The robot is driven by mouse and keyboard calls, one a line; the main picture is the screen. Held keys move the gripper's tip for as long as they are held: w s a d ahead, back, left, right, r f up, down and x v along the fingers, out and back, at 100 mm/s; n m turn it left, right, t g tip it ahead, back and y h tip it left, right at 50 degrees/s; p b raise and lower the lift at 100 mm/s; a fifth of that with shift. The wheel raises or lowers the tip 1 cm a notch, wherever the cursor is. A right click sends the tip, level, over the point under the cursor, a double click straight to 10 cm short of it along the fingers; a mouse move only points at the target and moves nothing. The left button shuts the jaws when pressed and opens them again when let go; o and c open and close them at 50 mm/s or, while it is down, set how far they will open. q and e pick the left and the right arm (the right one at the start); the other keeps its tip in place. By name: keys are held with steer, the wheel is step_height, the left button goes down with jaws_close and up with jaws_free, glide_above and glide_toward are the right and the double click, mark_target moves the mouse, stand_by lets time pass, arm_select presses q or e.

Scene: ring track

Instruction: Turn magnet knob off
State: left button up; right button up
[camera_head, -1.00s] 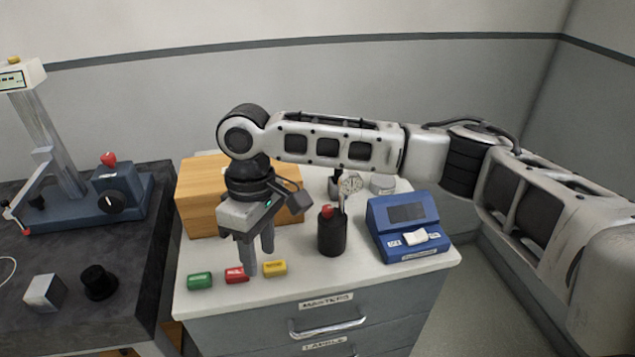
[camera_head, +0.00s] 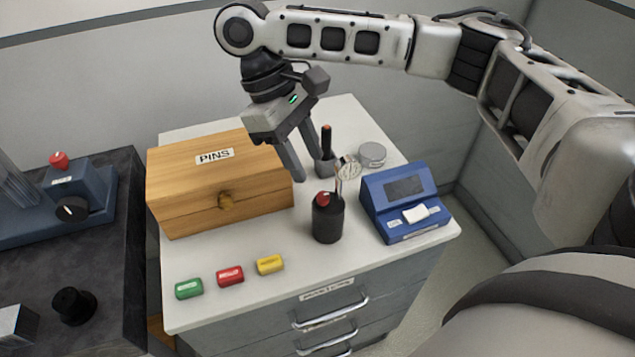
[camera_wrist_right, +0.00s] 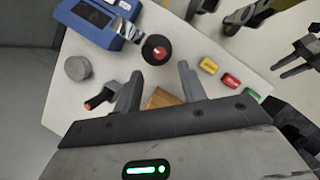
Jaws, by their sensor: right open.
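A blue block with a black round knob (camera_head: 72,209) on its front and a red cap (camera_head: 58,161) on top stands on the dark slab at the left. A black cylinder with a red top (camera_head: 328,218) stands on the white cabinet top; it also shows in the right wrist view (camera_wrist_right: 156,50). My right gripper (camera_head: 312,174) is open and empty above the cabinet, behind the cylinder and far right of the black knob. In the wrist view its spread fingers (camera_wrist_right: 160,86) point towards the cylinder. Dark finger-like parts (camera_wrist_right: 296,60) at that view's right edge may be my left gripper.
A wooden PINS box (camera_head: 215,190) stands left of the right gripper. Green, red and yellow blocks (camera_head: 230,276) lie in front. A blue device with a screen (camera_head: 403,203), a dial gauge (camera_head: 349,168) and a grey round tin (camera_head: 372,154) are at the right.

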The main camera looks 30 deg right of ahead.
mark_target(321, 194)
steer(key=x, duration=0.6)
steer(key=shift+f, duration=0.25)
jaws_close()
